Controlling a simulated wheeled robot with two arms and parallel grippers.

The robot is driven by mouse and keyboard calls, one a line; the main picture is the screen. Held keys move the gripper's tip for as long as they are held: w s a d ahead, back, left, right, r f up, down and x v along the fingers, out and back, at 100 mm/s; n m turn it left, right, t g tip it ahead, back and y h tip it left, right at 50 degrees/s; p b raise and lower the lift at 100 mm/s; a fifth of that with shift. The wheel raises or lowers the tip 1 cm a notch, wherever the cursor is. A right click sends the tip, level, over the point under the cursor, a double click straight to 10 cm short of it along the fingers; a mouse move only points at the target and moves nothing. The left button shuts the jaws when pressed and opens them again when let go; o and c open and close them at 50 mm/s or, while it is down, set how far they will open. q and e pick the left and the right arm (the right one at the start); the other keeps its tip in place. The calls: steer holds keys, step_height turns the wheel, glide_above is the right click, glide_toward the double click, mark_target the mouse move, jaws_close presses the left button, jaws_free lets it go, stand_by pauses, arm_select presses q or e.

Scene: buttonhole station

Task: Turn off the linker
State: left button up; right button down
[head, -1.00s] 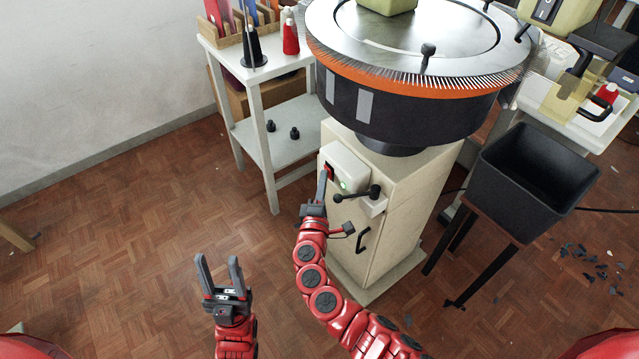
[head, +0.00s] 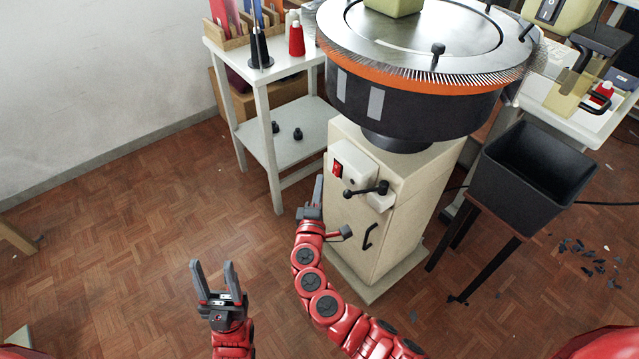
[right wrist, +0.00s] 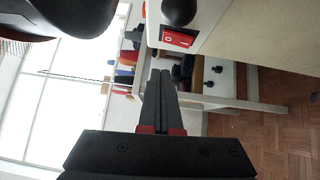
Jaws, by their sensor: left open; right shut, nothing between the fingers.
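The linker (head: 425,95) is a round machine with a black drum, an orange band and a ring of fine needles, on a cream cabinet (head: 375,235). A pale switch box (head: 360,167) on the cabinet carries a red rocker switch (head: 337,169); its small round lamp (head: 351,181) looks dark. My right gripper (head: 318,177) is shut and empty, just left of and below the switch, apart from it. In the right wrist view the shut fingers (right wrist: 160,75) point past the red switch (right wrist: 178,38). My left gripper (head: 212,264) is open and empty over the floor.
A black lever with a ball knob (head: 382,187) sticks out below the switch box. A white side table (head: 285,133) with cones stands left of the cabinet. A black bin (head: 533,165) on a stand is at the right.

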steer(key=s+a, duration=0.1)
steer(key=s, duration=0.7)
steer(key=shift+s+r, duration=0.35)
